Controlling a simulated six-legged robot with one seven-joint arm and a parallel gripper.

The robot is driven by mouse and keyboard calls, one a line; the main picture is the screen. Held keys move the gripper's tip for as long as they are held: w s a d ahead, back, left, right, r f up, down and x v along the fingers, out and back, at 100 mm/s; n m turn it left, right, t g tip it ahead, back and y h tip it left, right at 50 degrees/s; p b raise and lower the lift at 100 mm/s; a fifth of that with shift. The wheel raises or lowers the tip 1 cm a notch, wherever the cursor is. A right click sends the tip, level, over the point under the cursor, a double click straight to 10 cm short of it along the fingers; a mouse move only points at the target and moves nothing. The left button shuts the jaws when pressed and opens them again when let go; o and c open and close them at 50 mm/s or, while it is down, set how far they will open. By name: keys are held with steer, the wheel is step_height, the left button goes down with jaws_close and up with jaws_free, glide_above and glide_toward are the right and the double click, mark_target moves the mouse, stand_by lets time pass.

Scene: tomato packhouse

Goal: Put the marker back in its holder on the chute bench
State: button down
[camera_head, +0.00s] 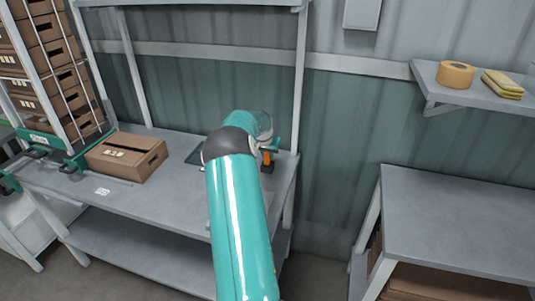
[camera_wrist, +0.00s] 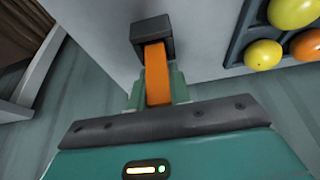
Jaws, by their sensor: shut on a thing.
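The orange marker (camera_wrist: 157,78) is between the two green fingers of my gripper (camera_wrist: 157,92), which is shut on it. The marker's far end meets the dark square holder (camera_wrist: 150,27) at the bench edge in the wrist view; I cannot tell how deep it sits. In the head view the marker (camera_head: 267,157) is a small orange patch just beyond my arm, with the dark holder (camera_head: 267,168) directly below it at the right end of the chute bench (camera_head: 160,200). My arm hides most of my gripper (camera_head: 271,147) there.
A dark tray (camera_wrist: 237,45) with yellow and orange tomatoes lies close to the right in the wrist view. A cardboard box (camera_head: 125,157) stands on the bench's left part, beside a rack of boxes (camera_head: 50,60). A wall shelf (camera_head: 460,92) holds tape and yellow cloths. Another table (camera_head: 455,220) stands right.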

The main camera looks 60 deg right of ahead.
steer(key=shift+f, duration=0.4)
steer(key=c, duration=1.2)
jaws_free()
steer(key=c, duration=0.3)
steer(key=shift+c, duration=0.2)
steer(key=shift+r, duration=3.55)
